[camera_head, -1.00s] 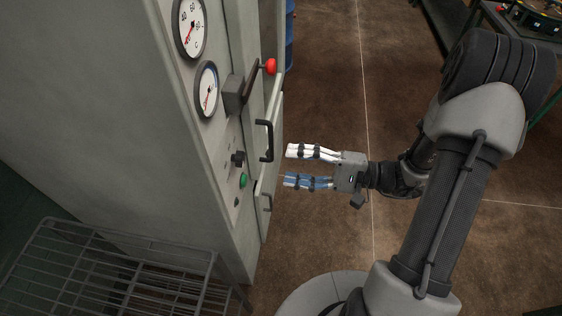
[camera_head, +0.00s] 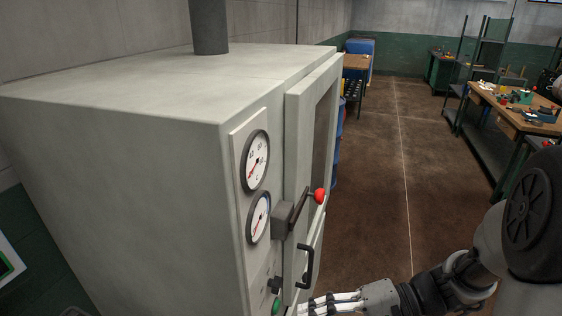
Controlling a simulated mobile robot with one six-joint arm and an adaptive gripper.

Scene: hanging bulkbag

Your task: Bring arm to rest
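My gripper (camera_head: 318,306) shows at the bottom of the view, partly cut off by the frame edge. One finger with white parts is visible, pointing left toward the grey cabinet; the other finger is out of the frame. I cannot tell how far apart the fingers are. My arm reaches in from the right edge, bent low beside the cabinet's front. The fingertips lie just below the black door handle (camera_head: 305,268) in the picture; no contact can be made out.
The large grey cabinet (camera_head: 150,190) fills the left, with two gauges (camera_head: 257,160), a red-knobbed lever (camera_head: 319,196) and a green button (camera_head: 276,306). Brown floor (camera_head: 375,220) lies open to the right. Workbenches (camera_head: 520,115) stand along the far right, a blue barrel (camera_head: 337,150) behind the cabinet.

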